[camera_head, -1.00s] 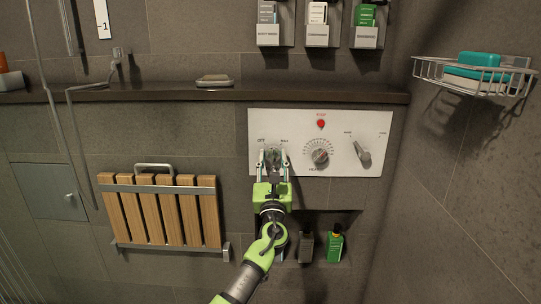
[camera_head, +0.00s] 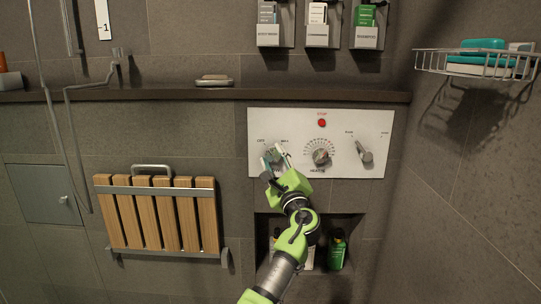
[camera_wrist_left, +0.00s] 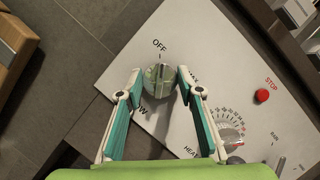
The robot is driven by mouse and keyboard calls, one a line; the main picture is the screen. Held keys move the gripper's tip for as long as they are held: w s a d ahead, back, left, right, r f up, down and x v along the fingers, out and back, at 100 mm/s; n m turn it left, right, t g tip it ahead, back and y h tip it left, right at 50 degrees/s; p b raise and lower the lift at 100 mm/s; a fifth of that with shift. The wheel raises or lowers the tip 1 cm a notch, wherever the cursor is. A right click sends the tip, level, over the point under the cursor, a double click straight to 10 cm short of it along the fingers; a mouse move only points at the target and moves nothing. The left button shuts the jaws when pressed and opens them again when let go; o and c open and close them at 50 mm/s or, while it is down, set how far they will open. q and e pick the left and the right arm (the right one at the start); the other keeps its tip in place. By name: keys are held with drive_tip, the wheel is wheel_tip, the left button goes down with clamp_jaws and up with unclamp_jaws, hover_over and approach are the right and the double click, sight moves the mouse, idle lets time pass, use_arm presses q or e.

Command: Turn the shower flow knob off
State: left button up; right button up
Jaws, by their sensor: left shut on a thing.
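The flow knob (camera_wrist_left: 159,79) is a round metal knob with a raised ridge, on the left of the white control panel (camera_head: 345,119). In the left wrist view its ridge appears to point at the word OFF (camera_wrist_left: 160,44). My left gripper (camera_head: 273,155) is shut on the knob, with one finger on each side; in the left wrist view the fingers (camera_wrist_left: 159,84) flank it. In the head view the fingers partly hide the knob, and the gripper is tilted to the upper left. My right gripper is not in view.
The panel also has a heat dial (camera_head: 320,156), a red stop button (camera_head: 322,123) and a lever knob (camera_head: 364,152). A ledge (camera_head: 150,95) runs above. Below is a niche with a green bottle (camera_head: 337,250). A slatted folding seat (camera_head: 158,189) is at left, a wire soap rack (camera_head: 470,65) at right.

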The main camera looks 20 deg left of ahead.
use_arm(q)
drive_tip(key=shift+a+r+n+g, duration=0.1)
drive_tip(key=shift+r+n+g, duration=0.1)
drive_tip(key=shift+n, duration=0.35)
drive_tip(key=shift+r+n+g, duration=0.1)
drive_tip(key=shift+n+g, duration=0.1)
drive_tip(key=shift+n, duration=0.35)
drive_tip(key=shift+y, duration=0.4)
drive_tip(key=shift+r, duration=0.15)
drive_tip(key=o, duration=1.1)
drive_tip(key=shift+f, duration=0.2)
drive_tip(key=shift+s+d+f, duration=0.15)
drive_tip(key=shift+d+f, duration=0.05)
drive_tip(key=shift+d, duration=0.05)
drive_tip(key=shift+s+r+v, duration=0.1)
drive_tip(key=shift+r+v, duration=0.05)
drive_tip(key=shift+v, duration=1.6)
drive_tip(key=shift+s+r+v, duration=0.15)
drive_tip(key=shift+r+v, duration=0.05)
drive_tip(key=shift+v, duration=1.55)
